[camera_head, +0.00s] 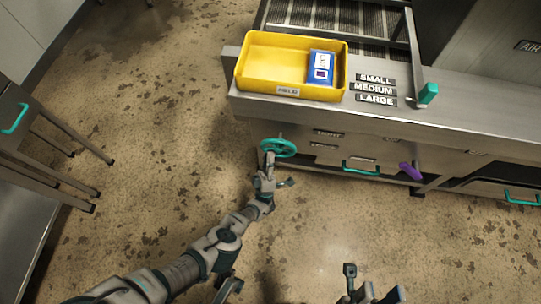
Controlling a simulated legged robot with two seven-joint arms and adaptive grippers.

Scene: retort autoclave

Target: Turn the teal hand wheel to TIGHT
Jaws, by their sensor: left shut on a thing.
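The teal hand wheel (278,147) sticks out from the front of the steel cabinet, near its left end. My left gripper (269,160) is at the wheel's near left rim and is shut on it; the fingers are small and partly overlap the rim. Small dark label plates (327,133) are on the cabinet front right of the wheel; the upper one seems to read TIGHT, but it is too small to be sure. My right gripper (370,290) is at the bottom edge, away from the wheel, with its fingers partly cut off.
A yellow bin (247,87) holding a blue box (320,68) stands on the counter above the wheel. SMALL, MEDIUM and LARGE plates (374,88) lie right of it. A teal drawer handle (361,168) and a purple handle (410,172) are further right. The floor in front is clear.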

